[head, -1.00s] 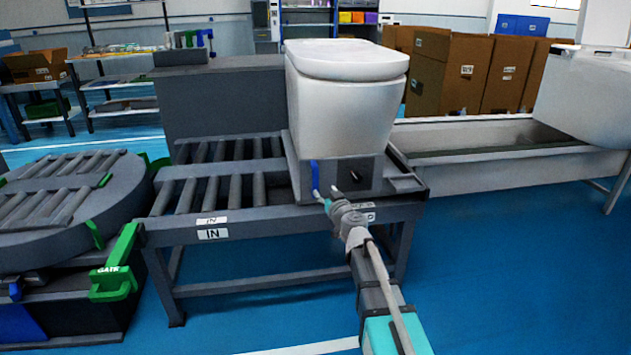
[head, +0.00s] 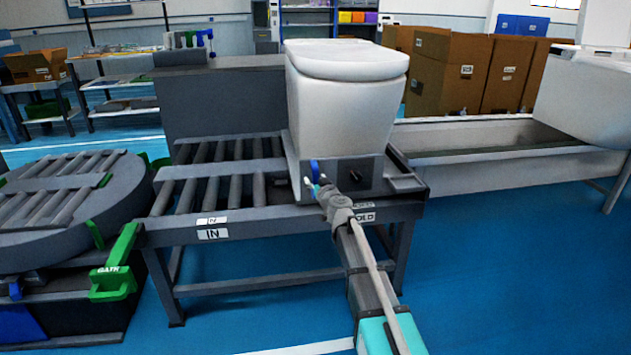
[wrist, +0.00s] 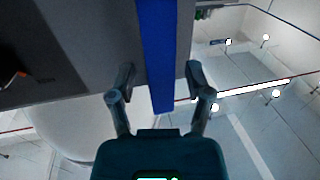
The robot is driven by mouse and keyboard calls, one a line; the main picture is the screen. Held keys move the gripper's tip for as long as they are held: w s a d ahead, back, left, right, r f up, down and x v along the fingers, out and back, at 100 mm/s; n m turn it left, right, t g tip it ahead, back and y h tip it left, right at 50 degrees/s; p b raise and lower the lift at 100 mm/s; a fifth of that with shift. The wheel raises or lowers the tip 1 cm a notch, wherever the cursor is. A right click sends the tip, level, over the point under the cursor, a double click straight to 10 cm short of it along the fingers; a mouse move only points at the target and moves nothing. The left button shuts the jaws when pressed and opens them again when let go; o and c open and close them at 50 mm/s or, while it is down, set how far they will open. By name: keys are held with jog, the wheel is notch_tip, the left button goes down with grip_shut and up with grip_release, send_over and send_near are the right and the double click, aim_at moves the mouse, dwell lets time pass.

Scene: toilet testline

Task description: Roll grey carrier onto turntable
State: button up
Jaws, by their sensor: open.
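The grey carrier (head: 371,175) stands at the right end of the roller conveyor (head: 186,230) marked IN, bearing a white toilet (head: 345,105). A blue handle (head: 315,171) stands upright on the carrier's front. My gripper (head: 312,189) is at this handle; in the head view it covers the handle's lower part. In the wrist view my gripper (wrist: 158,76) is open, with the blue handle (wrist: 160,45) between its fingers; I cannot tell whether they touch it. The round grey turntable (head: 125,207), with rollers on top, is at the left and bears no carrier.
A green gate (head: 112,283) labelled GATE sits between turntable and conveyor, at the front corner. The rollers left of the carrier are bare. A white trough (head: 500,175) and cardboard boxes (head: 445,75) stand at the right. Blue floor in front is clear.

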grip_shut()
dwell(0.4)
